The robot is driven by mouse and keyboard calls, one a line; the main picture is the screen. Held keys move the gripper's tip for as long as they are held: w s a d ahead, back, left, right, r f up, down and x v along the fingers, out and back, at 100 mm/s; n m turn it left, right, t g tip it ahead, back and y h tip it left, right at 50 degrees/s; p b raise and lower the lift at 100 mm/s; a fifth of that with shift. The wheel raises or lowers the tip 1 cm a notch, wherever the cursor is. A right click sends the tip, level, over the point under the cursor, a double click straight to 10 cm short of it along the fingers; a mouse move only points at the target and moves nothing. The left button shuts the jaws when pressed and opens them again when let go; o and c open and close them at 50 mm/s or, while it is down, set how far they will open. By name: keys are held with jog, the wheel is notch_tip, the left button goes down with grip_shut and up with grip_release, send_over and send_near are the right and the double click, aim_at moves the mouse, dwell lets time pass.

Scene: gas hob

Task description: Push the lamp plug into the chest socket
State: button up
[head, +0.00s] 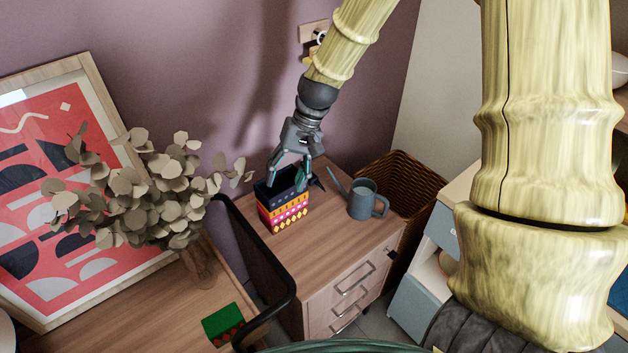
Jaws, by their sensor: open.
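A pale socket plate (308,31) is on the purple wall above the wooden chest of drawers (345,225). A dark round part shows on the plate, and my arm covers some of it. I cannot tell whether it is a plug or a socket opening. No lamp or lamp plug can be made out clearly. My gripper (292,172) is open and points down over the chest, at the top of a patterned box (284,212). Its fingers overlap the box's dark top in the picture; contact cannot be told.
A grey watering can (364,199) stands right of the box. A wicker basket (405,178) is beyond the chest's right side. At left are a framed picture (60,215), a leafy vase (195,262) and a green patterned block (221,325). The chest's front top is clear.

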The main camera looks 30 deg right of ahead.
jog(key=w+r+t+h+b, duration=0.1)
jog(key=w+r+t, duration=0.1)
jog(key=w, duration=0.8)
jog(key=n+g+h+b, duration=0.2)
jog(key=n+h+b, duration=0.2)
jog(key=n+b, duration=0.15)
send_over(312, 177)
notch_tip(312, 177, down, 11)
jog(key=shift+f, duration=0.1)
jog(key=shift+s+d, duration=0.1)
jog(key=shift+d, duration=0.1)
jog(key=shift+f, duration=0.1)
jog(key=shift+f, duration=1.1)
jog(key=shift+a, duration=0.1)
jog(key=shift+w+f+p, duration=0.2)
jog(key=shift+f+p, duration=0.1)
jog(key=shift+f, duration=2.3)
